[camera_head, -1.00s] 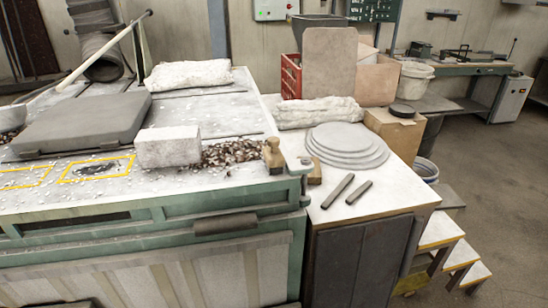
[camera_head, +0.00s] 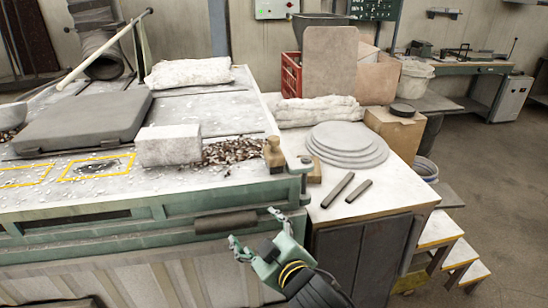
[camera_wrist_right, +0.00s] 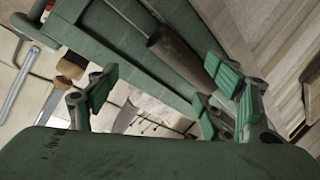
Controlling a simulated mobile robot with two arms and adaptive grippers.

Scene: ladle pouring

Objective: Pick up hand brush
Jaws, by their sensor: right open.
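A small brown, wooden-looking object (camera_head: 273,155), which may be the hand brush, stands at the front right corner of the green-framed table. A second brown block (camera_head: 314,172) lies just right of it on the bench; I cannot tell if it belongs to the brush. In the right wrist view a brown object (camera_wrist_right: 70,67) shows at the left, beyond the fingers. My right gripper (camera_head: 254,228) is open and empty, in front of the table's front side and below the brown objects. Its spread fingers also show in the wrist view (camera_wrist_right: 160,88). My left gripper is out of view.
The green-framed table (camera_head: 130,215) has a dark roll-shaped handle (camera_head: 226,222) on its front, close to my right gripper. A white block (camera_head: 168,146) and brown granules (camera_head: 230,151) lie on top. Two dark bars (camera_head: 338,190) and stacked grey discs (camera_head: 347,150) lie on the bench.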

